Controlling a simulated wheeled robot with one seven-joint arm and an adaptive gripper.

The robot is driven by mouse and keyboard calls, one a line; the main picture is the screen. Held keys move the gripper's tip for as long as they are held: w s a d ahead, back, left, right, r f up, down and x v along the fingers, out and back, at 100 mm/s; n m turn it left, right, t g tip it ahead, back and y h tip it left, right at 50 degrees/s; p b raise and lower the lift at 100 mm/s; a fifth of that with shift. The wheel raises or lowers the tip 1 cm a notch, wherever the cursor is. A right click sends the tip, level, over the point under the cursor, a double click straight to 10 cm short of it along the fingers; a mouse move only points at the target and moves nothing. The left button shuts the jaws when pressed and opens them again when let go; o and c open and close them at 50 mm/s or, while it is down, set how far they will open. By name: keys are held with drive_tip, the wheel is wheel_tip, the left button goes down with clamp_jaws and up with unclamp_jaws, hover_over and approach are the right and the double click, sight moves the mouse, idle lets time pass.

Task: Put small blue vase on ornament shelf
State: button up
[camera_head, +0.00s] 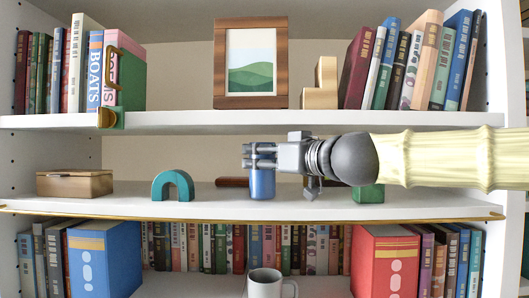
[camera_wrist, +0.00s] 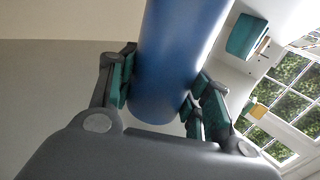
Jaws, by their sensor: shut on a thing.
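The small blue vase (camera_head: 262,184) is a smooth blue cylinder at the middle shelf (camera_head: 230,208), between a teal arch and a green block. My gripper (camera_head: 262,156) comes in from the right and is shut on the vase near its top. In the wrist view the vase (camera_wrist: 172,75) stands between the two finger pads. In the head view the vase's base is at the level of the shelf surface; I cannot tell whether it touches. The top of the vase is hidden by my fingers.
On the middle shelf are a brown box (camera_head: 75,184), the teal arch (camera_head: 173,185), the green block (camera_head: 368,193) and a dark brown object (camera_head: 232,182) behind the vase. Books and a framed picture (camera_head: 251,63) fill the shelf above. A grey mug (camera_head: 265,284) stands below.

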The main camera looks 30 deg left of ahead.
drive_tip(key=shift+d+f, duration=0.1)
drive_tip(key=shift+d, duration=0.4)
drive_tip(key=shift+a+f, duration=0.15)
drive_tip(key=shift+a, duration=0.15)
drive_tip(key=o, duration=0.8)
drive_tip(key=shift+a, duration=0.1)
drive_tip(key=shift+c, duration=0.2)
drive_tip(key=o, duration=0.4)
drive_tip(key=shift+d, duration=0.3)
drive_tip(key=shift+o, duration=0.2)
drive_tip(key=shift+a, duration=0.15)
drive_tip(key=b+v, duration=0.4)
drive_tip(key=v, duration=0.8)
